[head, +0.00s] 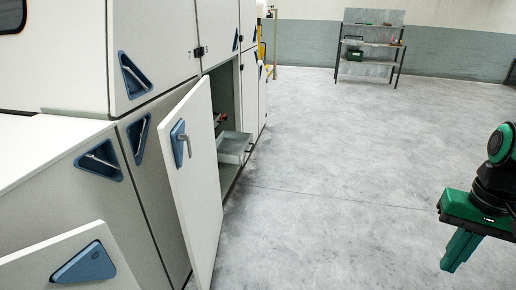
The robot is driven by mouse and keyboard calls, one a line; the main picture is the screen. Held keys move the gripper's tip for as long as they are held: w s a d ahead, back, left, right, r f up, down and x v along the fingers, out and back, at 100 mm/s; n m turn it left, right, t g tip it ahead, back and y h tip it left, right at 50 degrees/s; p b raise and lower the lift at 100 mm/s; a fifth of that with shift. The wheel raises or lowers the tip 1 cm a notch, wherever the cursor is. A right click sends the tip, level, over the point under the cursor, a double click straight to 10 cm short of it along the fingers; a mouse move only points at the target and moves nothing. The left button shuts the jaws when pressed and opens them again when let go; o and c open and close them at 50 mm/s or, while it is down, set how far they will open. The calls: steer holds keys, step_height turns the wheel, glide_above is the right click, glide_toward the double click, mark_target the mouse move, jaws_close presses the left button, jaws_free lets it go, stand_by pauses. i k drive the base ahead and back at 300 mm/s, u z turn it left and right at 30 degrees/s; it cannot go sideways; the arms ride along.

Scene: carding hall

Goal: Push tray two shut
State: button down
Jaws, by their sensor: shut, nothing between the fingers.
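A grey shallow tray (232,157) sticks partly out of an open compartment in the white machine cabinet, left of the middle of the view. No number is readable on it, so I cannot tell whether it is tray two. The hinged white door (195,195) in front of it stands open and hides part of the compartment. My green gripper (452,264) is at the right edge, pointing down over the bare floor. Its fingers are together and empty, well apart from the tray and the door.
White cabinet panels with blue recessed handles (101,160) line the left side. A low white panel (75,262) juts in at the bottom left. A metal shelf rack (370,48) stands by the far wall. The grey concrete floor (335,170) between is clear.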

mark_target(232, 147)
steer(key=z, duration=0.15)
steer(key=i, duration=3.05)
steer(key=u, duration=0.25)
